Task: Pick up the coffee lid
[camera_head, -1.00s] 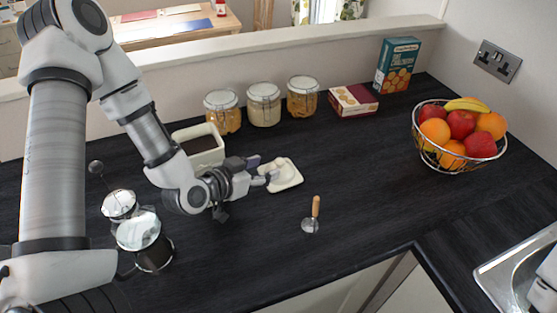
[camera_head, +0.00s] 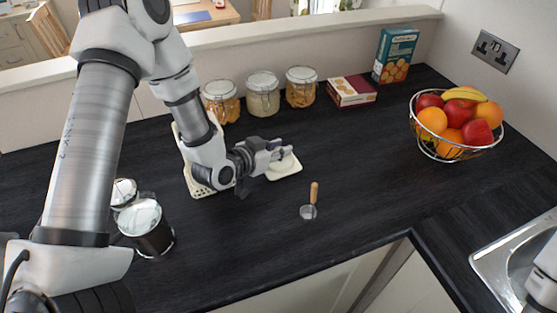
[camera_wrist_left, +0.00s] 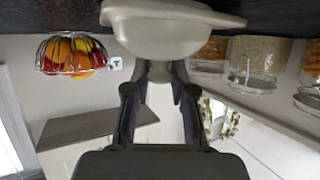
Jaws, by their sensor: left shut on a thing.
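The cream coffee lid (camera_head: 287,166) is on or just above the dark counter, right of the middle of my left arm in the head view. In the left wrist view, the lid (camera_wrist_left: 175,30) fills the top middle, with its knob towards the fingers. My left gripper (camera_head: 277,156) is shut on the lid's knob; its fingers also show in the left wrist view (camera_wrist_left: 160,88). I cannot tell whether the lid is clear of the counter. The cream container (camera_head: 200,189) is mostly hidden behind my left arm. My right gripper is not in view.
Several things stand around: glass jars (camera_head: 262,95) along the back, a red box (camera_head: 352,91), a teal box (camera_head: 395,55), a fruit basket (camera_head: 455,127), a wooden-handled tool (camera_head: 311,203) and a French press (camera_head: 147,232). A sink (camera_head: 505,262) is at right.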

